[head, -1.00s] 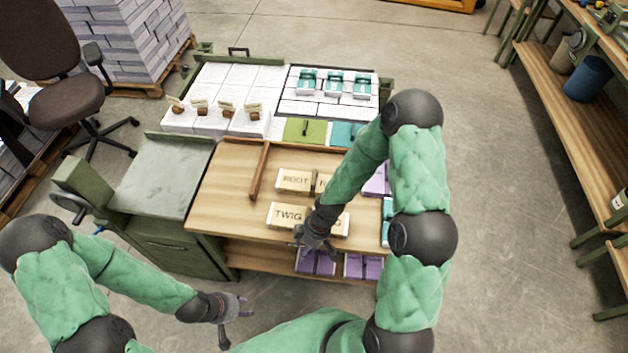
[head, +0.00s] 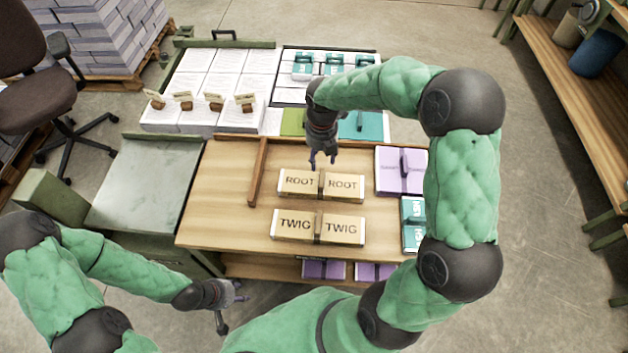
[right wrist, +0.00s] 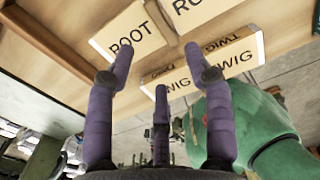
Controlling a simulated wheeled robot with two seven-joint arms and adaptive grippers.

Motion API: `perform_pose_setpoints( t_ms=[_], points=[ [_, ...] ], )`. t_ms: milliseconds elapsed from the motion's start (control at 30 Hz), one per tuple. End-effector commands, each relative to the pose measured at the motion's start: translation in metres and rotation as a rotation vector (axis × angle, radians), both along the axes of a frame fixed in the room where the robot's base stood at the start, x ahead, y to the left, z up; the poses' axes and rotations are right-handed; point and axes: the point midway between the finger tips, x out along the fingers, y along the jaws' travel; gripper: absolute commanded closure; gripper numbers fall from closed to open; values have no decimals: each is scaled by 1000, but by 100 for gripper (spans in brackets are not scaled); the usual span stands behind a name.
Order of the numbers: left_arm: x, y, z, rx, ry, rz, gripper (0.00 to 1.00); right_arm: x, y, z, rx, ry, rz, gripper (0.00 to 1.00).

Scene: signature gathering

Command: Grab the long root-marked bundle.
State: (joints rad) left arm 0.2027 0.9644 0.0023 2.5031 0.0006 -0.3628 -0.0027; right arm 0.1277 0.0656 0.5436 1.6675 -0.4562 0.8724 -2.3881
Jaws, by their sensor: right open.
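The long bundle marked ROOT (head: 300,182) lies flat on the wooden table, with a dark band around its middle. The similar TWIG bundle (head: 298,225) lies in front of it. My right gripper (head: 321,164) is open and empty, just behind and above the middle of the ROOT bundle, apart from it. In the right wrist view, the open fingers (right wrist: 150,60) show with the ROOT bundle (right wrist: 128,35) and the TWIG bundle (right wrist: 240,62) beyond them. My left gripper (head: 228,305) is low in front of the table's left part, away from both bundles; its fingers are too small to judge.
A wooden divider strip (head: 257,172) stands left of the bundles. Purple packs (head: 388,177) and a teal pack (head: 413,215) lie to their right. White paper stacks (head: 230,75) and a green pad (head: 292,122) are behind. Bare wood lies around the bundles.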

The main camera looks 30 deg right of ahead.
Motion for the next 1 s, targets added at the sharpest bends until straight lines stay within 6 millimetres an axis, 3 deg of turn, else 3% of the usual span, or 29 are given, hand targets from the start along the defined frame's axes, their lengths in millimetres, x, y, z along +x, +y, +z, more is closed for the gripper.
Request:
perform_pose_setpoints(
  t_ms=[267, 500, 767, 1000],
  points=[
    [0, 0, -11, 0, 0, 0, 60, 0, -1, -17, -3, 2, 14, 47],
    [0, 0, -25, 0, 0, 0, 60, -1, -1, -52, -3, 3, 12, 47],
    [0, 0, -32, 0, 0, 0, 60, -2, -1, -68, -3, 1, 12, 47],
    [0, 0, -52, 0, 0, 0, 60, -6, 0, -99, -3, 1, 12, 47]
  ],
)
